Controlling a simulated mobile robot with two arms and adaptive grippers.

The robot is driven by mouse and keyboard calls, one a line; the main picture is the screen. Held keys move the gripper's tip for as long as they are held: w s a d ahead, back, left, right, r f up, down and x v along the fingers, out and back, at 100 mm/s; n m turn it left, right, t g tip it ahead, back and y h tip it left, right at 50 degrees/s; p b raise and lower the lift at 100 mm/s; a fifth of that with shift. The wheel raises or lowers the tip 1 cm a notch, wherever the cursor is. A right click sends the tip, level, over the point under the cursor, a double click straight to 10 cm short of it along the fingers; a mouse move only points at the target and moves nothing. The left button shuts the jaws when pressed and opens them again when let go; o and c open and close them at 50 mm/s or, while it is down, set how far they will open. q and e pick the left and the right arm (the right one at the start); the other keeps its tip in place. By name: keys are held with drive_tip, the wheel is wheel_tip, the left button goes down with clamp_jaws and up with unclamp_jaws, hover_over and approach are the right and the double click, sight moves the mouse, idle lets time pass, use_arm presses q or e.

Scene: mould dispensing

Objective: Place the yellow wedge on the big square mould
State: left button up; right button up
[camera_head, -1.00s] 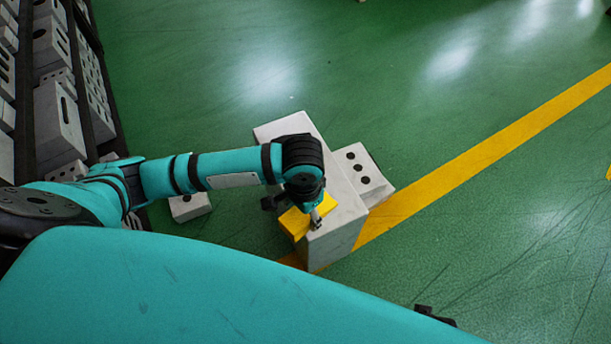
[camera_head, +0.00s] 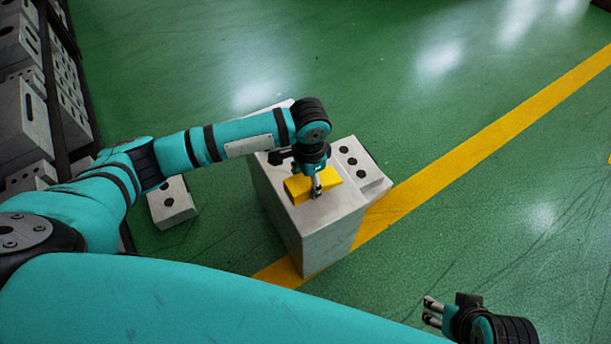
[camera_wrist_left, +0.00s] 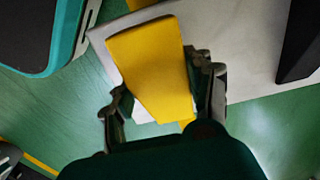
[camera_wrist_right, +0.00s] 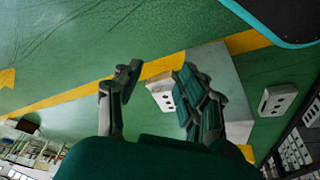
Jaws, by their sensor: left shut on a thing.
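The yellow wedge (camera_head: 299,190) is in my left gripper (camera_head: 317,190), over the flat top of the big square mould (camera_head: 328,236), a tall grey block on the floor. I cannot tell whether the wedge touches the top. In the left wrist view the wedge (camera_wrist_left: 150,62) sits between the two fingers (camera_wrist_left: 162,100), with the pale mould top (camera_wrist_left: 240,40) behind it. My right gripper (camera_head: 432,311) is open and empty at the lower right, away from the mould. The right wrist view shows its spread fingers (camera_wrist_right: 153,82) and the mould (camera_wrist_right: 222,80).
A small grey block with dark holes (camera_head: 373,180) stands against the mould's right side. Another holed block (camera_head: 172,204) lies on the floor to the left. Shelves of grey moulds (camera_head: 25,120) line the left edge. The green floor on the right is clear, crossed by a yellow stripe (camera_head: 455,170).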

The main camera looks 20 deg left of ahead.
use_arm(q)
drive_tip(key=w, duration=0.1)
drive_tip(key=w+a, duration=0.1)
drive_tip(key=w+b, duration=0.1)
drive_tip(key=shift+w+a+f, duration=0.2)
drive_tip(key=shift+w+a, duration=0.15)
drive_tip(key=shift+a, duration=0.05)
drive_tip(key=f, duration=0.1)
drive_tip(key=f+b, duration=0.2)
drive_tip(key=shift+w+a+f, duration=0.15)
drive_tip(key=shift+w+f, duration=0.1)
use_arm(e)
drive_tip(key=w+a+r+t+y, duration=0.1)
drive_tip(key=w+a+r+t, duration=0.1)
drive_tip(key=w, duration=0.4)
drive_tip(key=w+a+r+t+y, duration=0.1)
drive_tip(key=w+a+r+t, duration=0.1)
drive_tip(key=w+r+t, duration=0.3)
drive_tip(key=shift+w+a+r+t, duration=0.3)
drive_tip(key=shift+w+t, duration=0.5)
drive_tip(key=shift+w, duration=0.3)
use_arm(q)
drive_tip(key=o, duration=1.4)
drive_tip(key=shift+f, duration=0.1)
drive_tip(key=shift+c, duration=0.2)
use_arm(e)
drive_tip(key=shift+s+f, duration=0.15)
drive_tip(key=shift+f, duration=0.05)
